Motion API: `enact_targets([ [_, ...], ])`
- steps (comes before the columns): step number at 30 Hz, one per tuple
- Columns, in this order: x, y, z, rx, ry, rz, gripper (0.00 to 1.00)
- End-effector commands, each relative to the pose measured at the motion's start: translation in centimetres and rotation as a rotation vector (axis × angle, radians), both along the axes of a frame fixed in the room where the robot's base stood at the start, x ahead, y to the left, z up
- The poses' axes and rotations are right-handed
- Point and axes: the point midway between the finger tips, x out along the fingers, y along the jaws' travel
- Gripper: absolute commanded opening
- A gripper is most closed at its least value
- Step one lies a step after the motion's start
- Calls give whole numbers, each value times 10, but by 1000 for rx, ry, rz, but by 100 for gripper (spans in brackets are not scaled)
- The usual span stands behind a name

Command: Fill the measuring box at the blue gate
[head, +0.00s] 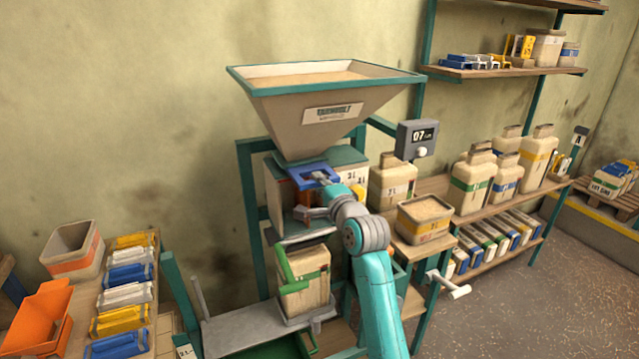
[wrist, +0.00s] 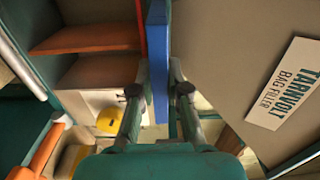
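The blue gate (head: 312,176) is a blue frame-like piece below the grain-filled hopper (head: 320,120). My gripper (head: 318,203) is at the gate. In the wrist view, the fingers (wrist: 155,95) lie close on both sides of an upright blue plate (wrist: 159,60) and appear to grip it. An open-topped beige box (head: 424,220) with grain in it stands on the shelf right of my arm. I cannot tell which is the measuring box.
A beige box with an orange band (head: 73,250), an orange bin (head: 40,318) and coloured packs (head: 125,275) are on the left bench. Several jars (head: 474,180) stand on the right shelf. A grey display (head: 417,139) reads 07. A crank handle (head: 450,287) sticks out right of my arm.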

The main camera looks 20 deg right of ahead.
Motion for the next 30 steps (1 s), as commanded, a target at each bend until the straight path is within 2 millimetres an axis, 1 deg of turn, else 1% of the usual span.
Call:
enact_targets([
  [4, 0, 0, -1, 0, 1, 0, 0],
  [6, -4, 0, -1, 0, 1, 0, 0],
  [8, -11, 0, -1, 0, 1, 0, 0],
  [12, -34, 0, -1, 0, 1, 0, 0],
  [15, -45, 0, -1, 1, 1, 0, 0],
  [18, -48, 0, -1, 1, 2, 0, 0],
  [25, -48, 0, -1, 0, 2, 0, 0],
  [26, -48, 0, -1, 0, 2, 0, 17],
  [27, -48, 0, -1, 0, 2, 0, 27],
  [29, -48, 0, -1, 0, 2, 0, 41],
  [30, -48, 0, -1, 0, 2, 0, 41],
])
